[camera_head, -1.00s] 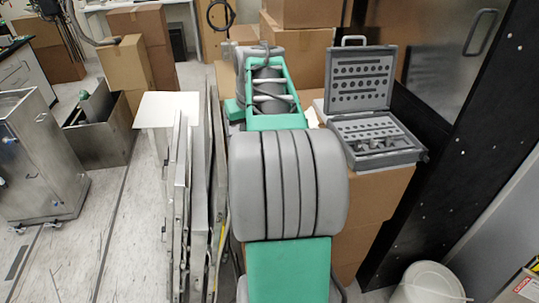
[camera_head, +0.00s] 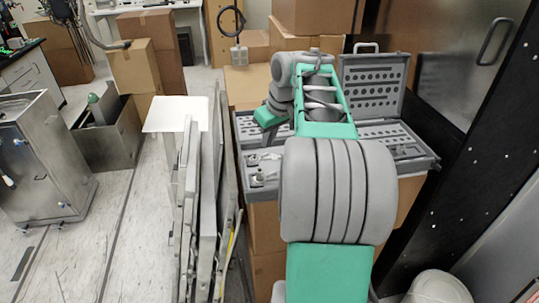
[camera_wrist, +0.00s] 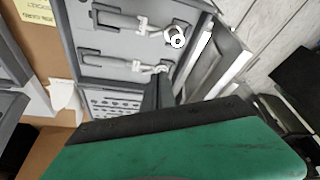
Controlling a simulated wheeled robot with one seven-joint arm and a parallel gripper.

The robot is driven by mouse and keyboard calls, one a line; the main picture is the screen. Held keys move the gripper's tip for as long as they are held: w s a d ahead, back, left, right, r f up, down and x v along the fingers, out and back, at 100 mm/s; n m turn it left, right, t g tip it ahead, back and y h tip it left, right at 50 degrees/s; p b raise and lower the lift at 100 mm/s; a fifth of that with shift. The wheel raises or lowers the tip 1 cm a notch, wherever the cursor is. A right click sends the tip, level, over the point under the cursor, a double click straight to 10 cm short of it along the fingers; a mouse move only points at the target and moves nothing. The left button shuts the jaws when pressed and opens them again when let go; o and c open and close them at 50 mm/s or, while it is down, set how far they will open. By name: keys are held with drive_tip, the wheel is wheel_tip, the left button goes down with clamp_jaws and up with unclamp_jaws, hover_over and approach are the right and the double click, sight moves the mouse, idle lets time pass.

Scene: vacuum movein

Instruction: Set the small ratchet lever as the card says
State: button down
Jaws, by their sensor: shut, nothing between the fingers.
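Two metal ratchets lie in recesses of the grey tool case. In the wrist view, the upper ratchet (camera_wrist: 122,22) has a large round head, and the lower ratchet (camera_wrist: 120,62) has a head that looks smaller. My gripper (camera_wrist: 158,78) is shut and empty, its dark fingertips beside the lower ratchet's head. I cannot tell whether they touch it. The lever's setting is too small to read. A yellow paper with print (camera_wrist: 38,12) shows at the top left, cut off and unreadable. In the head view my arm hides the fingertips.
The open case (camera_head: 372,82) stands on cardboard boxes (camera_head: 268,222), with sockets in its lid and tray. Metal panels (camera_head: 205,190) stand upright to its left. A dark cabinet (camera_head: 460,120) and a white bucket (camera_head: 438,288) are to the right.

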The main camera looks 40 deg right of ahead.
sight(271, 175)
drive_tip(key=p+x, duration=0.1)
drive_tip(key=x, duration=0.7)
drive_tip(key=shift+w+f, duration=0.1)
drive_tip(key=shift+f, duration=0.2)
drive_tip(key=s, duration=0.1)
drive_tip(key=s+p, duration=0.1)
drive_tip(key=s, duration=0.1)
drive_tip(key=shift+s+d+f+p, duration=0.1)
drive_tip(key=shift+s+f+p, duration=0.1)
drive_tip(key=shift+f+p, duration=0.1)
drive_tip(key=shift+s, duration=0.25)
drive_tip(key=shift+f, duration=0.15)
